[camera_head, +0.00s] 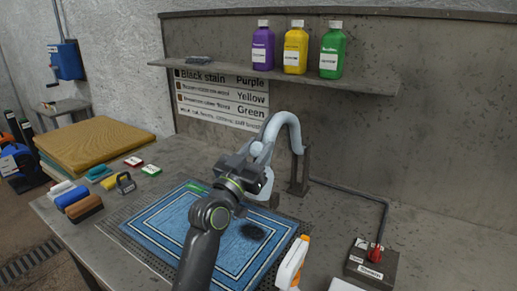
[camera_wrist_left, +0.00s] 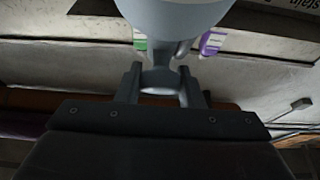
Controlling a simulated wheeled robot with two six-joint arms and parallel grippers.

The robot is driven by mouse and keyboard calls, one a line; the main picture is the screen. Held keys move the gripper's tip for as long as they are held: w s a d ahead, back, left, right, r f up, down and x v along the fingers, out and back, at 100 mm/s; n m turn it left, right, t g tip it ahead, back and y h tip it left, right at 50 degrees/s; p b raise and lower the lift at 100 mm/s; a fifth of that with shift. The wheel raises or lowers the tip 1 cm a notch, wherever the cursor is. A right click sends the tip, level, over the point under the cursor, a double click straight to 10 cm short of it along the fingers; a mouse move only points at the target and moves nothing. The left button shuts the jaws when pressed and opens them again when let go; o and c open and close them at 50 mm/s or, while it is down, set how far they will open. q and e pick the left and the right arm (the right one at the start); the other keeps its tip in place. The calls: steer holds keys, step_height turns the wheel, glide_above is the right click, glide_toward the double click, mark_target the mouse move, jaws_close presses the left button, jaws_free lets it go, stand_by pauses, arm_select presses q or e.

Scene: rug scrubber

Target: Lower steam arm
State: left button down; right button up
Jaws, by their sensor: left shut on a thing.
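The steam arm (camera_head: 284,119) is a pale blue-grey curved pipe beside a dark post on the workbench. It arches up and shows raised above the rug. My left gripper (camera_head: 259,172) is at its lower left part and hides some of it. In the left wrist view the fingers (camera_wrist_left: 160,82) are shut on the steam arm's narrow part, below its wide pale body (camera_wrist_left: 172,14). The blue rug (camera_head: 150,229) lies flat under my arm, with a dark stain (camera_head: 252,231) on it. My right gripper is not in view.
A shelf (camera_head: 220,79) with purple (camera_head: 263,50), yellow (camera_head: 295,51) and green (camera_head: 332,53) bottles is on the back wall. A spray bottle (camera_head: 291,265) stands at the rug's right. A control box with a red lever (camera_head: 375,253) is farther right. Brushes (camera_head: 82,208) lie left.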

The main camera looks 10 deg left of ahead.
arm_select(q)
steer(key=shift+f, duration=0.15)
steer(key=c, duration=1)
jaws_free()
steer(key=shift+b+v, duration=2.1)
steer(key=shift+v, duration=6.55)
